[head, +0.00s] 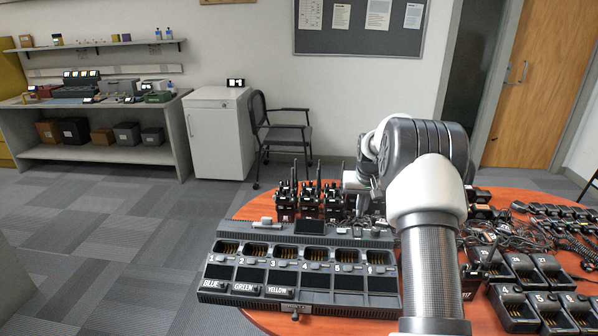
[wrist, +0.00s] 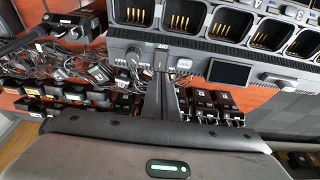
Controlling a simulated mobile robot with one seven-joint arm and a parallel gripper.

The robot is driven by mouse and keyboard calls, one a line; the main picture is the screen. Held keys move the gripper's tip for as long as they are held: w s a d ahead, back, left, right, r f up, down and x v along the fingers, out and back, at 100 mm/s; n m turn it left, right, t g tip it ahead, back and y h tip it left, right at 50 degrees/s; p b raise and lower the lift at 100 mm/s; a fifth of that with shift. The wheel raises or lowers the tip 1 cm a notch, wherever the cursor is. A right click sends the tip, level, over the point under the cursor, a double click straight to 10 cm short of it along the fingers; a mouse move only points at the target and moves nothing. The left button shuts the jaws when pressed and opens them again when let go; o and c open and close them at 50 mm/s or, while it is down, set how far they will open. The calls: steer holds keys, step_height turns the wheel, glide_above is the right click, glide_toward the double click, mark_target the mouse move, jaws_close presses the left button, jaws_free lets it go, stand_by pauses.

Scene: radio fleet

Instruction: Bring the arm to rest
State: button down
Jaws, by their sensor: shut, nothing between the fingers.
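My arm (head: 428,230) rises from the bottom of the head view and bends away over the round wooden table (head: 258,207). Its links hide part of the table, and the fingers cannot be made out there. In the wrist view my gripper (wrist: 161,78) shows as dark fingers pressed together, with nothing between them. The fingertips appear over the edge of the grey multi-bay charger (wrist: 205,50), beside its small buttons. I cannot tell whether they touch it. The charger (head: 226,298) also shows in the head view, with numbered empty bays and blue, green and yellow labels.
Several black radios (head: 309,196) stand upright behind the charger. Tangled cables (head: 515,237) and more charger bays (head: 540,302) crowd the table's right side. A white cabinet (head: 217,135), a chair (head: 280,130) and a shelf bench (head: 100,152) stand farther back. The carpet (head: 95,235) at left is clear.

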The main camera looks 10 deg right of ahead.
steer(key=s+a+r+n+p, duration=0.1)
steer(key=s+a+r+p, duration=0.1)
steer(key=s+a+r, duration=0.5)
steer(key=s+a+r+t+p, duration=0.15)
steer(key=s+r, duration=0.35)
steer(key=r, duration=0.6)
steer(key=s+a+r+n+p, duration=0.1)
steer(key=s+a+r, duration=0.4)
steer(key=s+r, duration=0.25)
steer(key=s+a+r+p, duration=0.1)
steer(key=s+a+p, duration=0.1)
steer(key=s, duration=0.9)
steer(key=s+a+r+n+y+p, duration=0.1)
steer(key=s+a, duration=0.3)
steer(key=s, duration=0.7)
steer(key=shift+s+r+t+p, duration=0.2)
steer(key=shift+r+t+p, duration=0.2)
steer(key=shift+r, duration=0.2)
steer(key=shift+a, duration=0.1)
